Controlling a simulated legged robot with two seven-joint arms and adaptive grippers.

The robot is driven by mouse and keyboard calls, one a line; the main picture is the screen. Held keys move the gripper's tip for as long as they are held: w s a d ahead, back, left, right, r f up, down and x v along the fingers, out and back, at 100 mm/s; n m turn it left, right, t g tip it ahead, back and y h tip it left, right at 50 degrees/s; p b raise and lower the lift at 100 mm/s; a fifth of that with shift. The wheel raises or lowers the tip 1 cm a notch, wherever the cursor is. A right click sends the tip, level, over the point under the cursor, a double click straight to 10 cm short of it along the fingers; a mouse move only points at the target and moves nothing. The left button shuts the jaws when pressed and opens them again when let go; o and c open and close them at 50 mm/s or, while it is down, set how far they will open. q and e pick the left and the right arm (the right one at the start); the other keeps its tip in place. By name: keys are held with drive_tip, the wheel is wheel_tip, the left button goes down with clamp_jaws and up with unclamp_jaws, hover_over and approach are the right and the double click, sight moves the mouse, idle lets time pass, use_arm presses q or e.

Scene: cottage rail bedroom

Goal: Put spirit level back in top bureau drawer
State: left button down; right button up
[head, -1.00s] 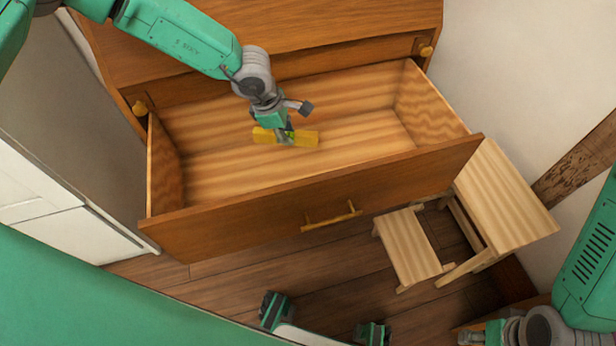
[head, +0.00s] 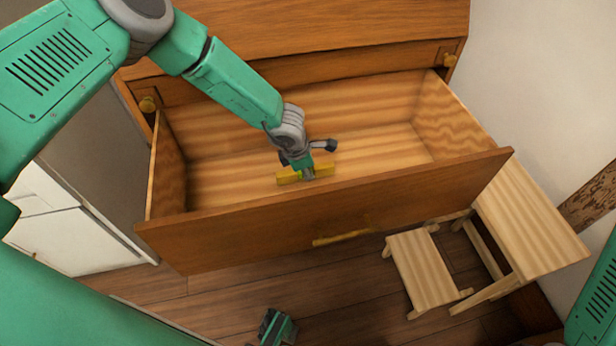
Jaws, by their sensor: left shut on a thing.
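The top bureau drawer (head: 320,214) is pulled out of the wooden bureau (head: 330,30), and its pale striped inside shows. My left gripper (head: 308,172) reaches down into the drawer and is shut on the yellow spirit level (head: 289,177). The level lies crosswise in the jaws, near the drawer's front panel, with its middle covered by the fingers. I cannot tell whether it touches the drawer floor. The drawer holds nothing else that I can see.
A small step stool (head: 422,268) and a light wooden table or stool (head: 530,220) stand on the floor to the right of the drawer. A white cabinet (head: 60,225) is at the left. The brass drawer handle (head: 341,238) sticks out from the front.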

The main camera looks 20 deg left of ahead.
use_arm(q)
wheel_tip(320, 180, down, 2)
drive_tip(key=shift+f, duration=0.1)
drive_tip(key=shift+d, duration=0.35)
drive_tip(key=c, duration=1.5)
unclamp_jaws()
drive_tip(key=shift+o, duration=0.2)
drive_tip(key=shift+a, duration=0.2)
use_arm(e)
drive_tip(key=shift+d+f, duration=0.1)
drive_tip(key=shift+f, duration=0.4)
